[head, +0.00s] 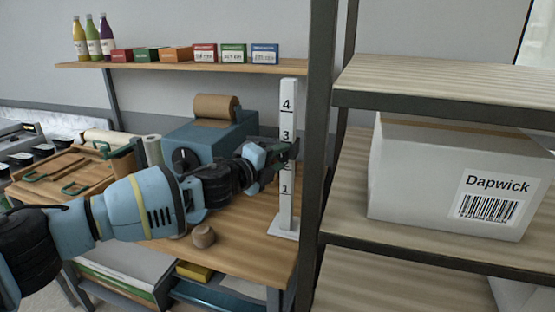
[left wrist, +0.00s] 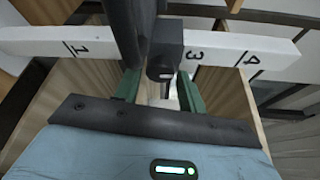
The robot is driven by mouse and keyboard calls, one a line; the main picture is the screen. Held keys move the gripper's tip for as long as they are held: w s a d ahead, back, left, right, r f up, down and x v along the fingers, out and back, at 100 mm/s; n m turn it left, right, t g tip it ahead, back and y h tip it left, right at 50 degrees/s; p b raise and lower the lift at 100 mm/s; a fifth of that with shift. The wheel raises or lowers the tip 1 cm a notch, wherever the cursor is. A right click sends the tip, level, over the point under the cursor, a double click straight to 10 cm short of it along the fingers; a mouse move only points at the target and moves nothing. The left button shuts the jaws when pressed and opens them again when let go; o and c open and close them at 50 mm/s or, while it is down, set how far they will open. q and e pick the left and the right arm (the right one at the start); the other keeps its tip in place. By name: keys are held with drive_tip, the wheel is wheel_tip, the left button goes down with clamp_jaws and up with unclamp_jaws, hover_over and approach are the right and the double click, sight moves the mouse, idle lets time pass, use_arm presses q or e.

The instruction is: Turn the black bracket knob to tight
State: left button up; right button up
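A white post (head: 288,205) marked with numbers stands on the wooden bench. The black bracket (head: 291,149) sits on it between the 2 and the 3, partly hidden by my gripper. In the left wrist view the post (left wrist: 230,48) runs across the picture, with the black bracket (left wrist: 125,25) and its black knob (left wrist: 165,60) in front of it. My left gripper (head: 276,152) is at the bracket. Its green fingers (left wrist: 160,88) stand apart, one on each side of the knob's near end; contact cannot be made out. My right gripper is not in view.
A blue machine with a brown roll (head: 215,107) stands behind my left arm. A shelf rack with a dark upright (head: 318,130) and a Dapwick box (head: 420,185) stands close right of the post.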

use_arm(q)
drive_tip(key=shift+s, duration=0.1)
drive_tip(key=v, duration=0.7)
drive_tip(key=shift+s+a, duration=0.25)
drive_tip(key=shift+a, duration=0.05)
drive_tip(key=shift+d, duration=0.1)
drive_tip(key=s+d+f+n+g+y, duration=0.1)
drive_tip(key=s+d+f+n+y, duration=0.1)
drive_tip(key=s+f+n, duration=0.6)
drive_tip(key=s+d+f+n+y, duration=0.2)
drive_tip(key=s+f+n, duration=0.4)
drive_tip(key=f, duration=0.4)
drive_tip(key=s+a+f+n+g+y, duration=0.2)
drive_tip(key=s+a+f+n+g, duration=0.15)
drive_tip(key=s+a+f, duration=0.55)
drive_tip(key=s+a+f+n+g+y, duration=0.3)
drive_tip(key=s+a+n, duration=0.25)
drive_tip(key=s, duration=0.65)
drive_tip(key=s+a+f+n+g+y, duration=0.25)
drive_tip(key=s+a+f, duration=0.45)
drive_tip(key=s, duration=0.4)
drive_tip(key=w+d+f+t+h, duration=0.2)
drive_tip(key=w+f+t, duration=0.4)
drive_tip(key=f, duration=0.2)
drive_tip(key=shift+f+t, duration=0.3)
drive_tip(key=shift+f, duration=0.05)
